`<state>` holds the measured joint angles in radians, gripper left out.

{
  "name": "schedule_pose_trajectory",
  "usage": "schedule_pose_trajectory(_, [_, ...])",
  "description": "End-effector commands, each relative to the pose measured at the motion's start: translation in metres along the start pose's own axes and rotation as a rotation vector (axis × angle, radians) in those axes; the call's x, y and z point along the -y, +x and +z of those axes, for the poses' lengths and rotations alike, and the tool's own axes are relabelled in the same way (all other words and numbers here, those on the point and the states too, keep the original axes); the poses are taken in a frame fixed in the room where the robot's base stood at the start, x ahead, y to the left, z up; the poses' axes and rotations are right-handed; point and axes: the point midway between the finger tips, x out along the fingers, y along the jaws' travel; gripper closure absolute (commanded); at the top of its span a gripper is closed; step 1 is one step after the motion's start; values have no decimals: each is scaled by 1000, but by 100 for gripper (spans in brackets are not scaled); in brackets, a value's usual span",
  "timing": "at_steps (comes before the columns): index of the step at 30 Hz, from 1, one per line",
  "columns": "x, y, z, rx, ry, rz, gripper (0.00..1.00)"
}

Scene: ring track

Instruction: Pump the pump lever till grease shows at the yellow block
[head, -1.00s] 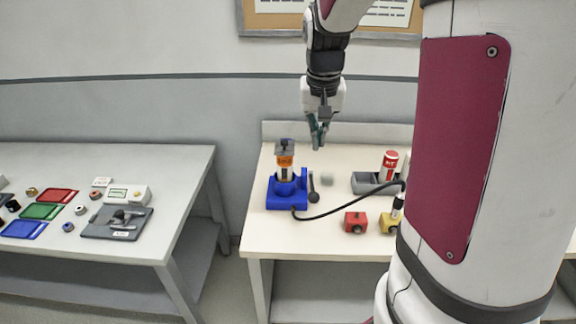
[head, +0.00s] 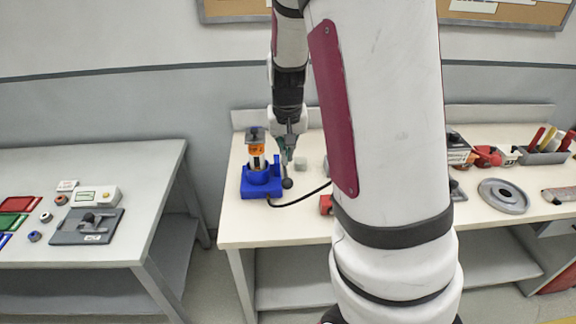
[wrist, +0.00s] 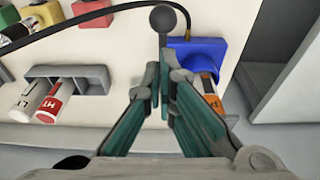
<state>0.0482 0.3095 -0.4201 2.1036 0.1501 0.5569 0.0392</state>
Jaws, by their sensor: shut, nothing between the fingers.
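The pump has a blue base (head: 262,192) and an orange reservoir (head: 257,157) and stands at the left end of the bench. Its grey lever, with a black ball knob (head: 287,183), is on the pump's right side. My gripper (head: 286,152) is shut and empty just above the lever. In the wrist view the fingertips (wrist: 166,76) come together in line with the lever, below its knob (wrist: 163,19); I cannot tell whether they touch it. The yellow block (wrist: 38,12) shows at the upper left there, partly cut off; my arm hides it in the head view.
A black hose (head: 305,196) runs from the pump. A red block (wrist: 92,12) sits beside the yellow block. A grey tray (wrist: 70,72) with cans stands left in the wrist view. A small grey block (head: 301,164) lies right of the lever. Another table (head: 150,180) stands left.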

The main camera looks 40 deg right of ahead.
Motion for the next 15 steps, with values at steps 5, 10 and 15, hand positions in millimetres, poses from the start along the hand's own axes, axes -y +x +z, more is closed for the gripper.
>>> schedule_pose_trajectory(5, [-1, 23, 11, 3, 0, 1, 100])
schedule_pose_trajectory(10, [-1, 32, 15, 2, -1, 0, 100])
schedule_pose_trajectory(15, [-1, 34, 16, 0, -2, 0, 100])
